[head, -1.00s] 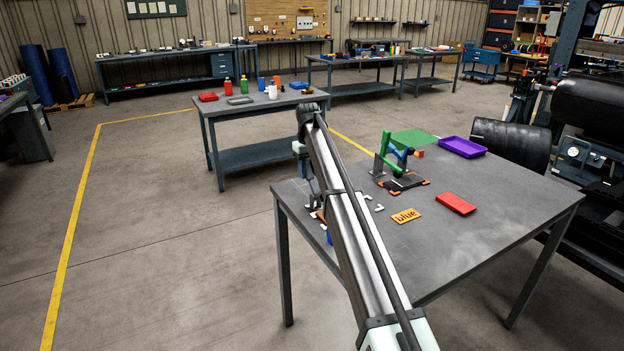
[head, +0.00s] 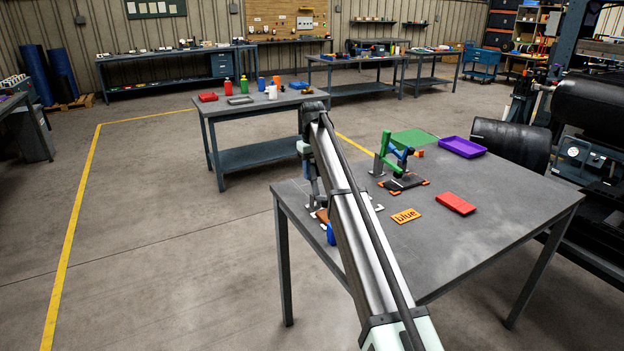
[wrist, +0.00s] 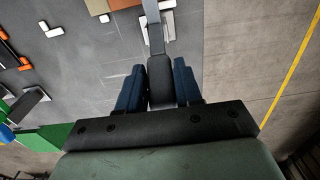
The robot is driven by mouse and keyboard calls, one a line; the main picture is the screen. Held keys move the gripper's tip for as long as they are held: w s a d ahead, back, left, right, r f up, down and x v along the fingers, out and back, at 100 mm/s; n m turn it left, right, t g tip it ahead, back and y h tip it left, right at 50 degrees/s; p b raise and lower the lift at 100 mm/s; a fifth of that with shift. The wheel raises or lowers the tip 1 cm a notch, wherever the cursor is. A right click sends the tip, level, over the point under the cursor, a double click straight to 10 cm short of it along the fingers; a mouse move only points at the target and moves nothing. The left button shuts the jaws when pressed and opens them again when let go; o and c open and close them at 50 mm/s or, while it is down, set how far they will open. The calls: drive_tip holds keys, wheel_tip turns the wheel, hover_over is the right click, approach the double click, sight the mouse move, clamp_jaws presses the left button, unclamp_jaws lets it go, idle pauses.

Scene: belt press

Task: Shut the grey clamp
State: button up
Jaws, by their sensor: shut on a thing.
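In the wrist view, my gripper (wrist: 159,88) has its two dark blue fingers closed on the dark grip of the grey clamp's lever. The grey lever (wrist: 152,30) runs from the grip toward the top of the picture, over a white piece (wrist: 167,24) on the table. The clamp's base is cut off at the top of that view. In the head view, my arm hides most of the grey clamp and the fingertips, so I cannot tell how far the lever is tilted.
On the table (head: 480,225) stands a green clamp (head: 384,150) with a blue part. A blue object (head: 331,235) shows beside my arm. The table's front right is clear.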

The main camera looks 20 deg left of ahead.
drive_tip(key=shift+s+d, duration=1.4)
drive_tip(key=shift+s, duration=0.05)
drive_tip(key=shift+w, duration=0.1)
drive_tip(key=o, duration=0.7)
drive_tip(key=shift+c, duration=0.2)
drive_tip(key=shift+r, duration=0.15)
wheel_tip(320, 180, up, 7)
idle(0.5)
